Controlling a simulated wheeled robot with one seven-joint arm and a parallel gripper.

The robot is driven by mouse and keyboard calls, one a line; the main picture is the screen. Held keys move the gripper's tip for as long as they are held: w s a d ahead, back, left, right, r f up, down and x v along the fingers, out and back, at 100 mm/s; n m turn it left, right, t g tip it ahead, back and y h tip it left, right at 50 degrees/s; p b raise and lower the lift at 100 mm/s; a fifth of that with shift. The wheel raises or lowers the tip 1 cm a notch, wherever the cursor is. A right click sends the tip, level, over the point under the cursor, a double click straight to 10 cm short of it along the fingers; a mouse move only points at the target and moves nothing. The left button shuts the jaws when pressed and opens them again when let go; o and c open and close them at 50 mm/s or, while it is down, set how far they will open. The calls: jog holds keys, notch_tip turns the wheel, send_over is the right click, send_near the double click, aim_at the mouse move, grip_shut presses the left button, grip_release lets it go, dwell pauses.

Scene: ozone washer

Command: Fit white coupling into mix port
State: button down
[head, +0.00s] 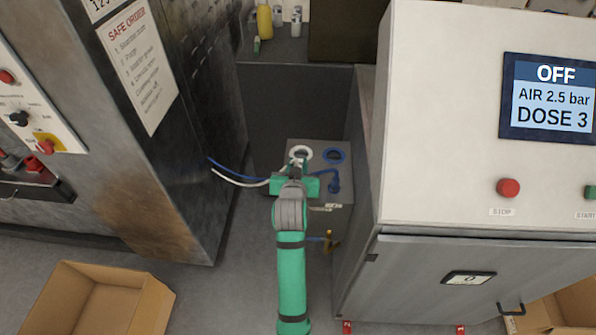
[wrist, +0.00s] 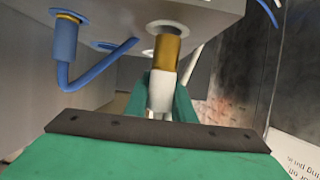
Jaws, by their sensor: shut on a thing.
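My gripper (head: 297,166) is over the grey box and shut on the white coupling (wrist: 161,92). The coupling has a brass nose (wrist: 167,48) that points at a white-ringed port (head: 301,152) in the box. In the wrist view the nose overlaps this white ring (wrist: 166,26), and I cannot tell whether it is inside the port or just in front of it. The head view mostly hides the coupling behind my gripper. A white hose (head: 238,180) runs from the left to my gripper.
A blue-ringed port (head: 335,155) is beside the white one. A blue elbow fitting (head: 334,185) with a blue hose is close to my gripper's right. A steel cabinet (head: 205,120) and a white control console (head: 440,120) flank the narrow gap. A brass valve (head: 330,242) sits lower down.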

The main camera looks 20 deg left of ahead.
jog(key=shift+w+f, duration=0.4)
jog(key=shift+f, duration=0.05)
jog(key=shift+s+d+f, duration=0.1)
jog(key=shift+s+f, duration=0.05)
jog(key=shift+f, duration=1.65)
jog(key=c, duration=1.6)
grip_release()
jog(key=shift+o, duration=0.4)
jog(key=shift+r, duration=0.1)
jog(key=shift+r, duration=0.2)
